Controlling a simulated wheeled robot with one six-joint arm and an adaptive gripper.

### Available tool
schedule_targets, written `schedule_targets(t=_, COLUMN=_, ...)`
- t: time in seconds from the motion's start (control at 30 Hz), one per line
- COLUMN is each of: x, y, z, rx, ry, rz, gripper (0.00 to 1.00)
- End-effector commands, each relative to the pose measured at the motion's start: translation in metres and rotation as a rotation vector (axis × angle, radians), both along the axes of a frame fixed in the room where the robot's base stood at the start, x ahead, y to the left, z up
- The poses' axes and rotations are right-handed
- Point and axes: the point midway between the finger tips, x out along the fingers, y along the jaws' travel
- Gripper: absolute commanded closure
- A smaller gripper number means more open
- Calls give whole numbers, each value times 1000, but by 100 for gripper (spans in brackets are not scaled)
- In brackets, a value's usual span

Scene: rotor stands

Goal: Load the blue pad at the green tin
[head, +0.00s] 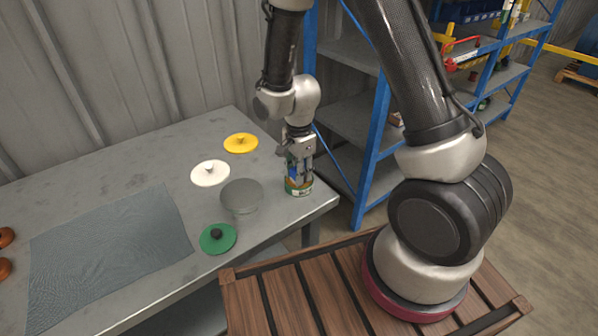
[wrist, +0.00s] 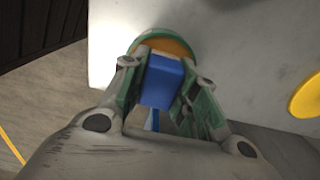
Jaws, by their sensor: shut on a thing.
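My gripper (head: 297,165) points down at the right front corner of the grey table and is shut on a blue block (wrist: 161,82). The blue block lies between the two fingers in the wrist view; in the head view only a little blue (head: 292,173) shows between them. A round green thing with an orange-brown middle, seemingly the green tin (head: 299,189), stands on the table directly under my gripper. Its green rim (wrist: 150,37) shows beyond the blue block in the wrist view. I cannot tell whether the block touches it.
A grey round-topped stand (head: 241,194) is left of my gripper. Yellow (head: 241,143), white (head: 210,173) and green (head: 218,239) knobbed discs lie around it. A dark mat (head: 110,250) covers the table's left. A blue shelf rack (head: 375,140) stands close on the right.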

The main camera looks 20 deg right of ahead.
Motion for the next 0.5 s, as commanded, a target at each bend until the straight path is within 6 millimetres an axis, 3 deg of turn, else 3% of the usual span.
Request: schedule_targets(t=0.5, x=0, y=0, z=43, rx=0, ry=-1, rz=0, gripper=89)
